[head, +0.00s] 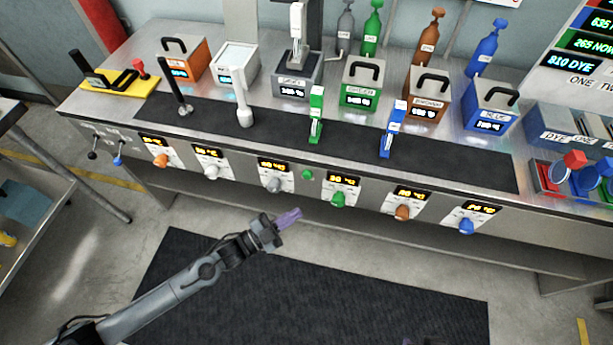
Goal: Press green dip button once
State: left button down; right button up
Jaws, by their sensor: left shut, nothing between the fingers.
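A small round green button (307,174) sits on the front panel of the steel counter, left of a green knob (338,199) with a lit display above it. A green upright lever (317,115) stands on the black strip of the counter top. Behind it is a green dip module (362,84) with a black handle. My left gripper (291,217) has purplish fingers and is shut and empty. In the picture it appears below the green button and left of the green knob, apart from both. My right gripper is not in view.
Orange, white, grey, brown and blue knobs line the steel counter (85,98) front. A blue lever (392,130) and a white lever (242,100) stand on top. A black mat (340,300) covers the floor. A shelf cart (35,195) stands at left.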

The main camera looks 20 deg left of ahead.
aim_at(307, 175)
pick_arm(q)
jog(key=w+b, duration=0.5)
jog(key=w, duration=0.3)
jog(key=shift+w+a, duration=0.35)
jog(key=shift+a, duration=0.1)
dwell(0.8)
dwell(0.9)
jog(key=shift+w, duration=0.1)
jog(key=shift+w, duration=0.3)
